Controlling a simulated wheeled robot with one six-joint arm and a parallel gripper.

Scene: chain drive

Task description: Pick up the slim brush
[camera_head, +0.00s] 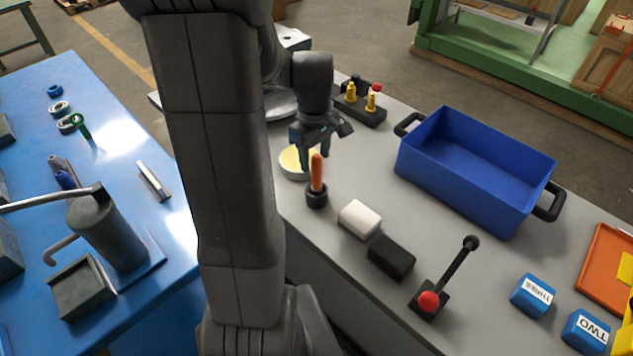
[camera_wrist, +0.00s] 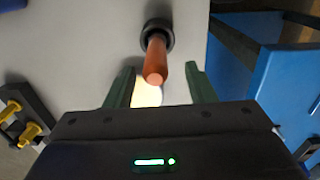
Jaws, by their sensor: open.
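The slim brush (camera_head: 317,172) shows as an orange-brown handle standing upright in a small black round holder (camera_head: 316,197) on the grey table. Its lower end is hidden inside the holder. In the wrist view the brush handle (camera_wrist: 156,62) points toward the camera, with the black holder (camera_wrist: 158,33) behind it. My gripper (camera_head: 318,158) is open, just above and behind the handle in the head view. In the wrist view the green fingers of my gripper (camera_wrist: 166,85) are apart, and the handle's end appears between and slightly beyond them. Nothing is held.
A round pale-yellow-topped dish (camera_head: 291,163) is beside the holder. A blue bin (camera_head: 480,170) stands right. A black base with yellow pegs (camera_head: 362,103) is behind.

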